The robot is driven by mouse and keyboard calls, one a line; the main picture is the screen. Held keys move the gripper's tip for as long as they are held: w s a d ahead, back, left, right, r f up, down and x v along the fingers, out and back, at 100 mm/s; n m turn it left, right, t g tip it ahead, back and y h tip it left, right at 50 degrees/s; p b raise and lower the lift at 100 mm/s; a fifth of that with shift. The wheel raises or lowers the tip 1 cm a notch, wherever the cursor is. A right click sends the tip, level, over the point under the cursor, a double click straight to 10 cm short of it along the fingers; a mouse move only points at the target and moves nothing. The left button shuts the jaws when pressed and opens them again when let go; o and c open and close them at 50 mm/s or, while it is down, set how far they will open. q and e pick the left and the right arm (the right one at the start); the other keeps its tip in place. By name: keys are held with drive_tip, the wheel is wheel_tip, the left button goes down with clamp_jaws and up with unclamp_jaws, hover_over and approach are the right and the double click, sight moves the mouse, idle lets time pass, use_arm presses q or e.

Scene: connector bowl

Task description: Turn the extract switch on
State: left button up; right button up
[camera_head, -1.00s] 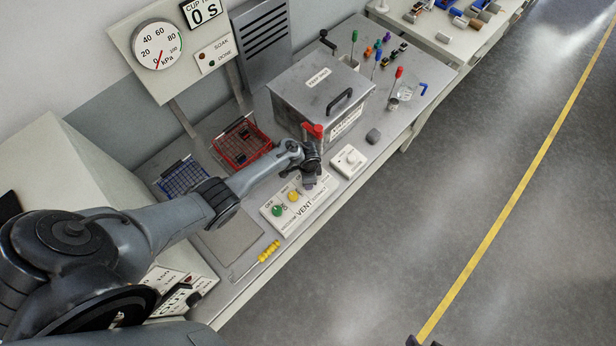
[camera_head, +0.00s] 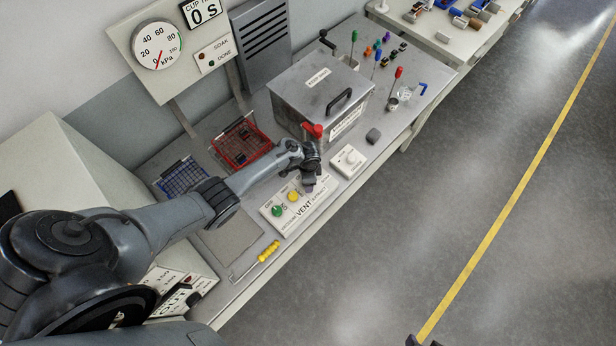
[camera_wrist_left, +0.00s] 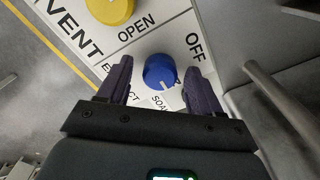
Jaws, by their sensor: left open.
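The white control panel (camera_head: 300,212) on the bench carries a green knob (camera_head: 278,210), a yellow knob (camera_head: 293,196) and the words VENT and EXTRACT. In the left wrist view a blue knob (camera_wrist_left: 160,72) sits among the labels OFF, SOAK and a partly covered EXTRACT. A white mark on its rim points roughly toward SOAK. My left gripper (camera_wrist_left: 159,68) is open, one finger on each side of the blue knob; contact cannot be told. In the head view this gripper (camera_head: 309,184) hides the blue knob. Two dark tips at the bottom edge may be my right gripper (camera_head: 424,343).
A grey metal box (camera_head: 322,95) with a red handle (camera_head: 312,130) stands close behind the gripper. A white dial box (camera_head: 349,161) lies to its right. Red (camera_head: 240,145) and blue (camera_head: 183,176) wire baskets stand to the left. A gauge (camera_head: 157,45) is mounted behind.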

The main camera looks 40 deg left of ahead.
use_arm(q)
wheel_tip(320, 180, up, 11)
drive_tip(key=p, duration=0.3)
drive_tip(key=shift+f, duration=0.1)
idle(0.5)
